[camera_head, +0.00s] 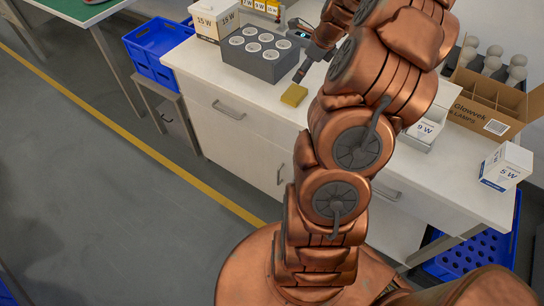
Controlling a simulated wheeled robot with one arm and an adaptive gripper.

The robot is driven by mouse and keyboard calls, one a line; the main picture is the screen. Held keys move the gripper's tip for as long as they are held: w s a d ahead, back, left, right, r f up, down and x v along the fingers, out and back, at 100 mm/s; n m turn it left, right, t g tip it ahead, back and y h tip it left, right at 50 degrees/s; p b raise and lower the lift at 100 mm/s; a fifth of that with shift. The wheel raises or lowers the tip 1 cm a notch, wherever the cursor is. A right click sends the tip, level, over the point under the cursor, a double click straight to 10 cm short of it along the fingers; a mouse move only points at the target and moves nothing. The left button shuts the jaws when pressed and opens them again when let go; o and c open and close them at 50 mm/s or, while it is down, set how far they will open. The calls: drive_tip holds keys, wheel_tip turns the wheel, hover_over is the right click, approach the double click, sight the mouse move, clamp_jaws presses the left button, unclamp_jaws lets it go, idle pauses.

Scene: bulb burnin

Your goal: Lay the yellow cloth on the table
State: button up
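The yellow cloth (293,95) is a small folded pad on the white table (262,98), near its front edge and in front of the grey socket block. My gripper (299,76) points down just behind and above the cloth. Its dark fingertip comes close to the cloth's upper edge in the picture, and I cannot tell whether they touch. My copper arm hides part of the gripper, so the gap between its fingers does not show clearly.
A grey block (258,65) with several round sockets stands behind the cloth. White boxes (214,19) (506,166) and a carton of bulbs (489,101) stand on the table. Blue crates (157,43) (468,258) are at both sides. Grey floor is free at the left.

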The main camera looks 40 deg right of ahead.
drive_tip(key=s+a+r+n+g, duration=0.1)
drive_tip(key=s+a+r+n, duration=0.1)
drive_tip(key=a+n, duration=0.5)
drive_tip(key=s+a+r+n+g, duration=0.1)
drive_tip(key=s+a+r+n, duration=0.2)
drive_tip(key=a, duration=0.8)
drive_tip(key=s+a+r+n+g, duration=0.1)
drive_tip(key=a+r+n, duration=0.1)
drive_tip(key=a+n, duration=0.55)
drive_tip(key=s+a+n+g, duration=0.1)
drive_tip(key=s+a+n, duration=0.4)
drive_tip(key=s, duration=0.5)
drive_tip(key=s+a+n+g+h, duration=0.1)
drive_tip(key=s+a+n+g, duration=0.1)
drive_tip(key=s+a+n, duration=0.4)
drive_tip(key=shift+s+f+n+h, duration=0.35)
drive_tip(key=shift+s+n, duration=1)
drive_tip(key=shift+s, duration=0.8)
